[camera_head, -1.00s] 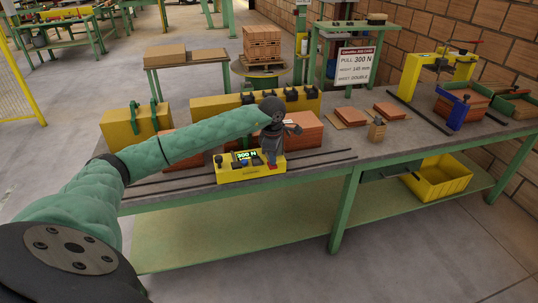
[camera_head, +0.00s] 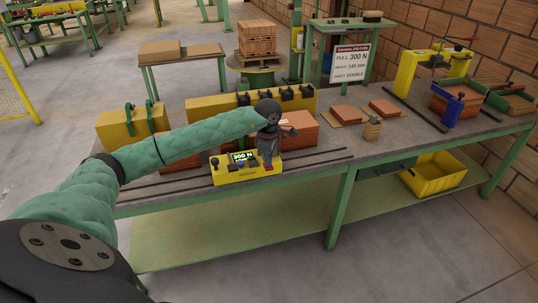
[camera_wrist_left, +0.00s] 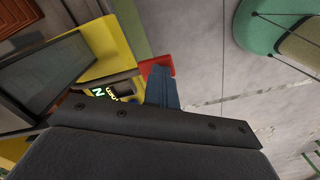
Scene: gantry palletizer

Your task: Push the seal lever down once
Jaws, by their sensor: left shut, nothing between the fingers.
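The yellow control box (camera_head: 230,176) sits at the bench's front edge, its lit display reading 300 N. A red part (camera_head: 268,172), likely the seal lever's handle, shows at the box's right end. It also shows in the left wrist view (camera_wrist_left: 157,68). My left gripper (camera_head: 267,163) points down over that end and is shut, with nothing between the fingers. Its blue fingertips (camera_wrist_left: 162,90) are right beside the red part in the left wrist view; I cannot tell whether they touch. The gripper hides part of the box's right end. My right gripper is not in view.
Brick stacks (camera_head: 300,137) and a long yellow unit (camera_head: 205,106) stand behind the box. A small wooden block (camera_head: 372,128) lies to the right. A yellow frame (camera_head: 405,75) and blue clamp (camera_head: 452,112) stand at the right. The bench's front edge is close to the box.

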